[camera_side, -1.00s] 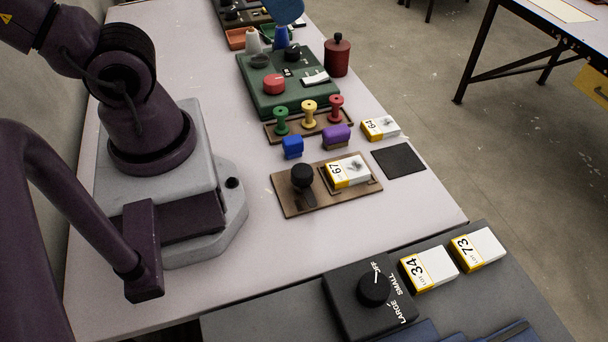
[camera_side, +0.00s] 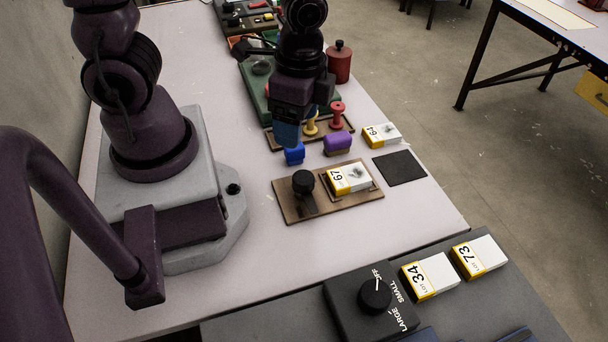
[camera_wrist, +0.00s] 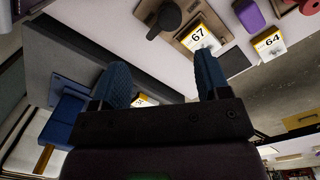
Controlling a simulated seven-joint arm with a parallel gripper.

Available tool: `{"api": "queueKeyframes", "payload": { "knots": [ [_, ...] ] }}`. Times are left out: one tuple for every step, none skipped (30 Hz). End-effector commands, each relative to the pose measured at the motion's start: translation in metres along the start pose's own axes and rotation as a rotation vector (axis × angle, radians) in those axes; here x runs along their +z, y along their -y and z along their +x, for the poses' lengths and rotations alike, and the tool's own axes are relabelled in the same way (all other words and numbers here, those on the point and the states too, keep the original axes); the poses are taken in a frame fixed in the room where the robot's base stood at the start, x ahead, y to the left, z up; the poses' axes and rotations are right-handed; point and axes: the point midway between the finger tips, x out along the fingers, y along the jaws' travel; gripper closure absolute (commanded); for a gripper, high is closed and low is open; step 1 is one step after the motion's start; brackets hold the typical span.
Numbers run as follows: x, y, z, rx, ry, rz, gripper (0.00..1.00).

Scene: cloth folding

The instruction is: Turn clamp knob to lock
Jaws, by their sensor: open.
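The black clamp knob (camera_side: 303,181) stands on the left part of a brown wooden board (camera_side: 352,208), and its short dark lever lies below it. A white and yellow box marked 67 (camera_side: 350,178) sits in the frame on the board's right part. The clamp knob (camera_wrist: 168,16) and the box 67 (camera_wrist: 197,36) show past the fingertips.
A dark square pad (camera_side: 399,168) lies right. A black dial box (camera_side: 350,310) and boxes 34 (camera_side: 429,275) and 73 (camera_side: 479,257) are in front.

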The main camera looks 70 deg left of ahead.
Motion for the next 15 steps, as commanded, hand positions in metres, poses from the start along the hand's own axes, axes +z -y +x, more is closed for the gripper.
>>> {"api": "queueKeyframes", "payload": {
  "knots": [
    [0.000, 0.001, 0.009, 0.002, 0.008, 0.071, 0.31],
    [-0.001, 0.002, 0.011, -0.004, 0.002, 0.110, 0.31],
    [-0.003, 0.004, 0.011, -0.014, -0.011, 0.156, 0.31],
    [-0.005, 0.005, 0.011, -0.023, -0.022, 0.186, 0.31],
    [-0.006, 0.006, 0.010, -0.030, -0.031, 0.213, 0.31],
    [-0.008, 0.007, 0.010, -0.036, -0.038, 0.243, 0.31],
    [-0.009, 0.007, 0.010, -0.041, -0.042, 0.260, 0.31],
    [-0.009, 0.008, 0.010, -0.043, -0.044, 0.273, 0.31],
    [-0.009, 0.008, 0.011, -0.044, -0.044, 0.286, 0.31],
    [-0.009, 0.008, 0.013, -0.043, -0.043, 0.291, 0.31],
    [-0.009, 0.008, 0.014, -0.042, -0.042, 0.293, 0.31],
    [-0.009, 0.008, 0.017, -0.041, -0.042, 0.292, 0.31],
    [-0.009, 0.008, 0.020, -0.041, -0.042, 0.292, 0.31],
    [-0.009, 0.008, 0.024, -0.040, -0.040, 0.292, 0.31],
    [-0.009, 0.008, 0.029, -0.040, -0.039, 0.292, 0.31]
  ]
}}
